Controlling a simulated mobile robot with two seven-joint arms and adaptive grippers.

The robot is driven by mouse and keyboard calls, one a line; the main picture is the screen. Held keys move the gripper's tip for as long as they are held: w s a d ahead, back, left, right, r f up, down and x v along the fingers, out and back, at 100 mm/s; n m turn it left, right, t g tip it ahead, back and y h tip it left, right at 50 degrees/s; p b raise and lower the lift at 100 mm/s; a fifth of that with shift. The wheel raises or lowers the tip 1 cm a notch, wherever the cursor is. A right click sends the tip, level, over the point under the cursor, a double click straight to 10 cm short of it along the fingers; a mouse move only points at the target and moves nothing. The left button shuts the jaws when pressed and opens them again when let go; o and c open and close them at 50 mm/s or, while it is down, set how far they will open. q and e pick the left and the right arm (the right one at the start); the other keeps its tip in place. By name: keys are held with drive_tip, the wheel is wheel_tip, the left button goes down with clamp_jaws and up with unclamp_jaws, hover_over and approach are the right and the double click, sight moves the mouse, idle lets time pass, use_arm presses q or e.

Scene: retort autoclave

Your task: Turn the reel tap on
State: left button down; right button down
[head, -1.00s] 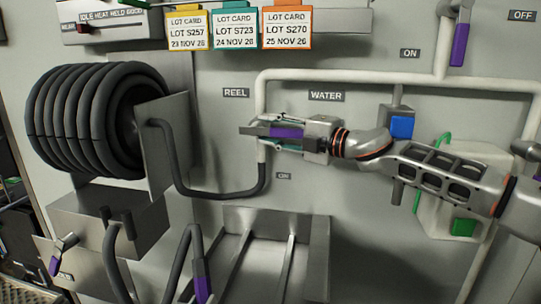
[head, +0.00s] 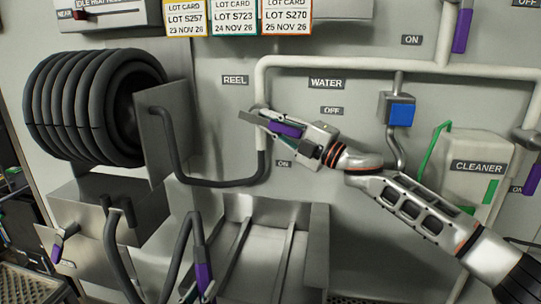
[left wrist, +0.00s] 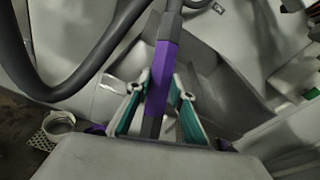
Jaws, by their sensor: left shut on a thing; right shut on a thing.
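The reel tap, with a purple lever (head: 287,129), sits on the pipe below the REEL sign (head: 235,80). My right gripper (head: 268,122) comes in from the right and is shut on this lever. The lever slopes down to the right, between the OFF label (head: 331,110) and the ON label (head: 284,164). The tap body is partly hidden by the fingers. My left gripper (head: 197,293), at the bottom edge of the head view, is shut on the purple grip of the hose end (head: 202,272). The left wrist view shows the purple grip (left wrist: 162,70) between its teal fingers.
The hose reel (head: 85,108) is at the left behind a metal plate (head: 168,130). A metal tray (head: 270,245) is below the tap. A blue valve (head: 401,115) and the cleaner container (head: 478,150) are to the right. Lot cards (head: 233,15) hang above.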

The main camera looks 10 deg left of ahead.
drive_tip(key=shift+s+a+f+m+t+y, duration=0.1)
drive_tip(key=shift+a+f+m+t+y, duration=0.15)
drive_tip(key=shift+m+t+y, duration=0.45)
drive_tip(key=shift+a+f+m+t+y, duration=0.1)
drive_tip(key=shift+f+m+t+y, duration=0.2)
drive_tip(key=shift+m+t+y, duration=0.4)
drive_tip(key=shift+t, duration=0.4)
drive_tip(key=c, duration=1.9)
unclamp_jaws()
drive_tip(key=shift+f, duration=0.1)
drive_tip(key=v, duration=1.2)
